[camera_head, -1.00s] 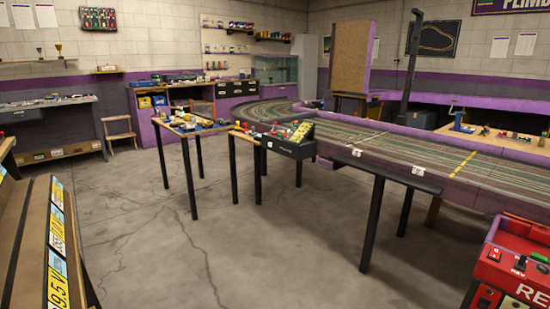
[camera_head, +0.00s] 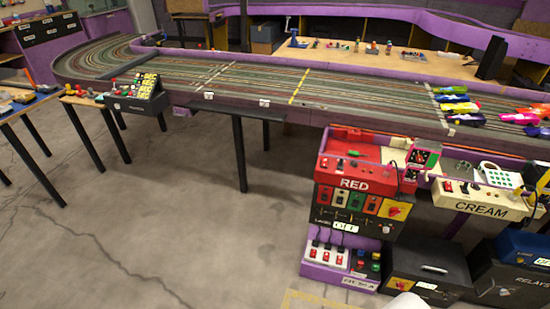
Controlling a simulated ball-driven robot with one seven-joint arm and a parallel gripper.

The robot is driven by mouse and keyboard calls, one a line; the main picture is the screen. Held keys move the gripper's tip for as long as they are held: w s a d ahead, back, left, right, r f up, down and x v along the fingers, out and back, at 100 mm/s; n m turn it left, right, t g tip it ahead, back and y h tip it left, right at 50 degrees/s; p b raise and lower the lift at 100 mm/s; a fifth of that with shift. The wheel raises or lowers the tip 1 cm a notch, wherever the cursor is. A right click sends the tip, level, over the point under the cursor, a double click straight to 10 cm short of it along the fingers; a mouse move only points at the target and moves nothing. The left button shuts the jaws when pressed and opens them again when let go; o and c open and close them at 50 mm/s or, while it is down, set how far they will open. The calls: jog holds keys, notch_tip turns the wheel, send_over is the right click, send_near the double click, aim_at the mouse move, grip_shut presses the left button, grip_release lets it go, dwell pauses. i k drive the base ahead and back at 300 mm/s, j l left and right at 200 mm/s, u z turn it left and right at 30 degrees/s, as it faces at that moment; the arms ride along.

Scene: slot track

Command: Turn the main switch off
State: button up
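No switch in view carries a legible "main" label. A yellow plate with a red rotary knob (camera_head: 394,211) sits on the front of the box marked RED (camera_head: 355,183), at its lower right. A similar red-and-yellow switch (camera_head: 542,178) shows at the right edge, by the box marked CREAM (camera_head: 482,207); it is partly cut off. The exact knob positions are too small to tell. A pale rounded shape, perhaps part of my arm, shows at the bottom edge. My gripper is not in view, and nothing touches the switches.
The slot track (camera_head: 350,95) runs across the back, with colourful cars (camera_head: 460,106) at right. A dark shelf (camera_head: 235,113) juts from the track. Open concrete floor lies left.

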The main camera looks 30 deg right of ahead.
aim_at(394, 211)
jog(key=z, duration=1.15)
